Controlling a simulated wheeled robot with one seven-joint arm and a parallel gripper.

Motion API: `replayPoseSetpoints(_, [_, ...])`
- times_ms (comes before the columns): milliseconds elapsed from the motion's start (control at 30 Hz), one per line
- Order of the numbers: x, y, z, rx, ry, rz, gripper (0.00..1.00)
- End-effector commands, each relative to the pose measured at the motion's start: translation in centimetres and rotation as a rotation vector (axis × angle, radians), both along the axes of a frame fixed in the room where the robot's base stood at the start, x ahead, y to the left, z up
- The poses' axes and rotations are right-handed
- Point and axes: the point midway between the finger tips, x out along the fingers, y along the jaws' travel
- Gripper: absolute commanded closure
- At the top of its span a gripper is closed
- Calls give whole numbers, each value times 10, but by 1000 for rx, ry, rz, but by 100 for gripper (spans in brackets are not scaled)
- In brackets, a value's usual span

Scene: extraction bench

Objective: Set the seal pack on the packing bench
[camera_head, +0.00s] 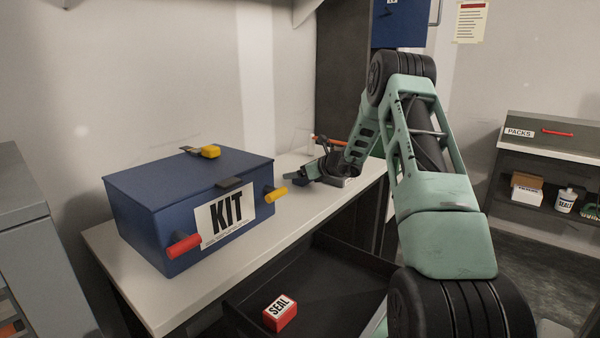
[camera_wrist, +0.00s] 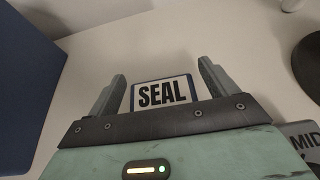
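A block with a white label reading SEAL (camera_wrist: 163,93) and a bluish rim lies between my gripper's fingers in the wrist view. My gripper (camera_head: 305,180) is low over the white bench top (camera_head: 232,262), at its far part. In the wrist view its fingers (camera_wrist: 163,75) are spread, with a narrow gap visible beside the block. A second SEAL pack (camera_head: 279,312), red with a white label, lies in the dark open drawer or tray below the bench front. In the head view the block at the gripper is mostly hidden.
A blue KIT box (camera_head: 140,192) with red and yellow handles stands on the bench, left of my gripper. A shelf unit marked PACKS (camera_head: 565,150) stands at right with several items. A grey cabinet (camera_head: 35,240) is at left. The bench front strip is clear.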

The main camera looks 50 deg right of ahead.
Motion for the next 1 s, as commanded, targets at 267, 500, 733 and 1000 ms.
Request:
replayPoseSetpoints(267, [0, 0, 4, 0, 0, 0, 15])
replayPoseSetpoints(500, [-37, -4, 18, -2, 0, -2, 15])
replayPoseSetpoints(733, [-81, -7, 36, -1, 0, -3, 15])
replayPoseSetpoints(1000, [-109, -9, 48, -1, 0, 0, 15])
